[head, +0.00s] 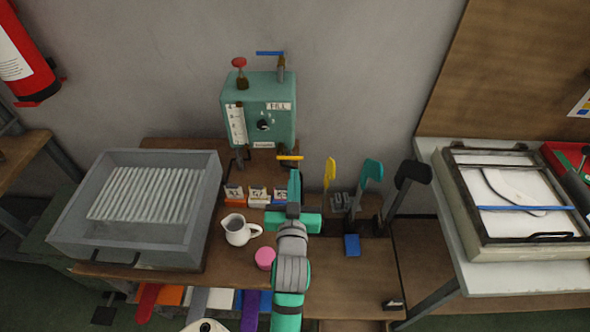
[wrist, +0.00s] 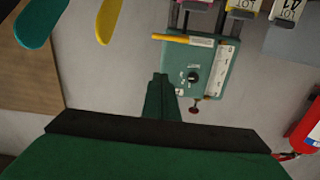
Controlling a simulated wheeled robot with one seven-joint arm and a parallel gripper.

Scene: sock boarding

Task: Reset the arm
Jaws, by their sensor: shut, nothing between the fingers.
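My gripper (head: 294,187) is at the end of my grey and teal arm, raised over the back middle of the brown table (head: 340,285) in the head view. Its fingers are together and hold nothing. In the wrist view my gripper (wrist: 161,78) points toward the green tank (wrist: 205,65), with a gap I cannot judge. In the head view the tank (head: 262,105) stands against the wall behind my gripper, with a black knob, a gauge, a red valve and blue and yellow handles.
A grey ribbed tray (head: 70,235) is at left; a white pitcher (head: 237,230) and pink jar (head: 265,257) stand beside my arm. Yellow (head: 330,172), teal (head: 371,173) and black (head: 410,173) sock boards rise at right. A framed screen (head: 470,205) lies on the right table.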

